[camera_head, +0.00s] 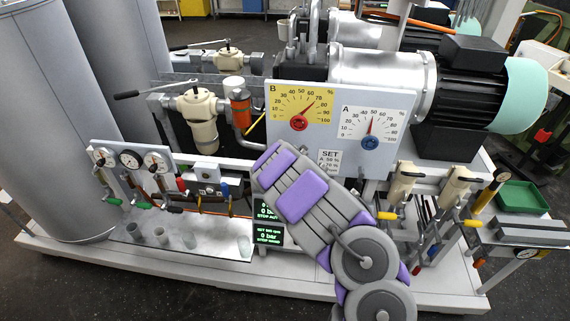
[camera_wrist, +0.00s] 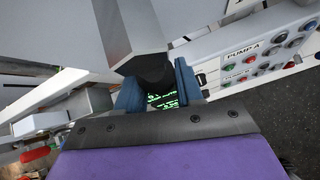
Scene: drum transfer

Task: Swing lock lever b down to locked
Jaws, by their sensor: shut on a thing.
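In the head view, panel B (camera_head: 299,88) is yellow, with a red knob (camera_head: 299,123) and a pointer near 70. The white panel A (camera_head: 373,112) beside it has a blue knob (camera_head: 371,142) and a pointer near 50. My grey and purple arm covers the area below panel B and hides my gripper. In the wrist view, my gripper (camera_wrist: 158,90) has its blue fingers on either side of the dark end of a grey angular part (camera_wrist: 150,66). It is shut on that dark end. I cannot tell whether this is lock lever b, and no lever label is readable.
A green-lit display (camera_head: 268,235) sits close left of my arm. Gauges and small valves (camera_head: 130,160) line the left, with yellow-handled valves (camera_head: 388,216) on the right. The wrist view shows a PUMP A button panel (camera_wrist: 255,62) at the right.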

